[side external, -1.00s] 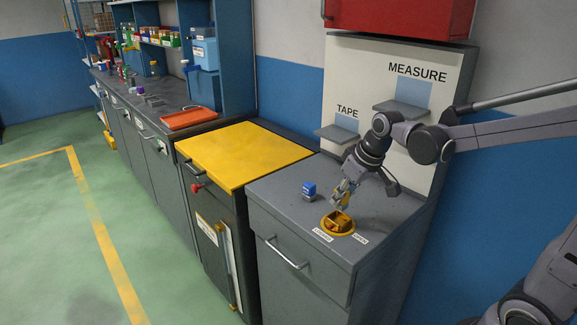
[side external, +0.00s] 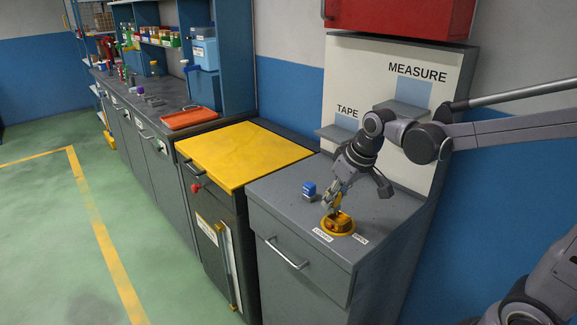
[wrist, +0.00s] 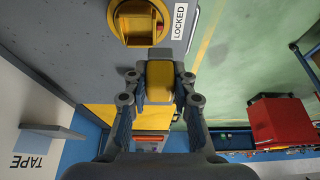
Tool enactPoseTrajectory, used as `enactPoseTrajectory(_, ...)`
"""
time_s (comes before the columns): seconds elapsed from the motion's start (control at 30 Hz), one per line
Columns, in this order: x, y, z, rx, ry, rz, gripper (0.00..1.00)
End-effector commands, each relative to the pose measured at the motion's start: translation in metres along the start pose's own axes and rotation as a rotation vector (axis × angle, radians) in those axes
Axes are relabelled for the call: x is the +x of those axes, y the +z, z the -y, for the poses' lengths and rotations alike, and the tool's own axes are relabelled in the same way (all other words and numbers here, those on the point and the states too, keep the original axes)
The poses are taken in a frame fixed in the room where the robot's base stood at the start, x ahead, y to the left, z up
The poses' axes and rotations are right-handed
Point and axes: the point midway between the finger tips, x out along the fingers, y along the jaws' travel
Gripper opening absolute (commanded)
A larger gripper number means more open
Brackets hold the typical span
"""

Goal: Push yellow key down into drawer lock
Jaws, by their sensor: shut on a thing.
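The yellow round drawer lock (side external: 338,226) is set in the top of the grey drawer cabinet, between the LOCKED label (side external: 323,235) and the OPEN label (side external: 360,238). In the wrist view the lock (wrist: 138,22) is at the top, partly cut off, with a raised middle part. My gripper (wrist: 159,76) is shut on the yellow key (wrist: 160,82), which shows as a yellow block between the fingers. In the side view my gripper (side external: 331,203) is tilted just above the lock. Whether the key touches the lock cannot be told.
A small blue item (side external: 309,188) stands on a grey base left of my gripper. A yellow-topped cabinet (side external: 245,152) adjoins on the left. The backboard (side external: 450,100) with TAPE and MEASURE shelves rises behind. The drawer handle (side external: 287,253) is on the front.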

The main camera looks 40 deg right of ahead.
Motion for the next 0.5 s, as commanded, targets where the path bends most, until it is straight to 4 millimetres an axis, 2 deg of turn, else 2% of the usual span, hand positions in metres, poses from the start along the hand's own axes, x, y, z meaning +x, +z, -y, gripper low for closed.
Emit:
enactPoseTrajectory(0.1,-0.016,-0.007,-0.019,0.004,0.000,0.000,0.00)
enactPoseTrajectory(0.23,-0.025,-0.011,-0.030,0.001,-0.002,-0.002,0.00)
enactPoseTrajectory(0.5,-0.014,-0.007,-0.032,-0.001,-0.002,-0.002,0.00)
